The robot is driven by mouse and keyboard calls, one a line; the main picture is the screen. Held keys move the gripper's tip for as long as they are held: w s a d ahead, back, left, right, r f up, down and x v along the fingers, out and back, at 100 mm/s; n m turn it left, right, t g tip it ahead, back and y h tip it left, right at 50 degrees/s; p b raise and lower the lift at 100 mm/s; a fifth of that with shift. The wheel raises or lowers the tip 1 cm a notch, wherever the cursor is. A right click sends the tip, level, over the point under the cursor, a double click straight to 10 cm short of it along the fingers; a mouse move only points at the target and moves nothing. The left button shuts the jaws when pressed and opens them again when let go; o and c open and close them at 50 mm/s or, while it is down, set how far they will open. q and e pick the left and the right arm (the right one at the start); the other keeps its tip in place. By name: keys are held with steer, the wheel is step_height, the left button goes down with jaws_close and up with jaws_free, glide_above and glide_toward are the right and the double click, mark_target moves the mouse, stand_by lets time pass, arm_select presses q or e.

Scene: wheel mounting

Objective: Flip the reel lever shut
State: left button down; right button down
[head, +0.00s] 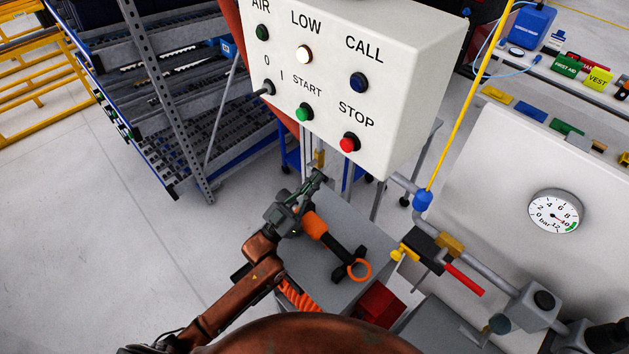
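My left gripper (317,180) is over the grey table, below the control box. Its fingertips point up and away, and nothing clearly shows between them; their gap is too small to judge. A grey pipe runs down to the right. On it sit a yellow valve handle (404,252) and a red lever (464,280), which points down and right along the pipe. I cannot tell for sure which of these is the reel lever. My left gripper is well to the left of both and apart from them. My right gripper is not in view.
The white control box (400,55) hangs over the table. An orange and black tool (325,238) lies on the grey table (350,212), near a red block (379,303). A yellow hose (469,90) rises from a blue fitting (422,200). A gauge (555,211) is at right.

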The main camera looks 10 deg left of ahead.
arm_select(q)
steer(key=shift+w+f, duration=0.1)
steer(key=shift+f, duration=0.2)
step_height(320, 180, up, 4)
steer(key=p, duration=0.4)
steer(key=b+v, duration=0.2)
steer(key=v, duration=0.8)
steer(key=shift+s+a+r, duration=0.2)
steer(key=shift+s+r, duration=0.05)
steer(key=shift+s, duration=0.25)
steer(key=shift+d, duration=0.1)
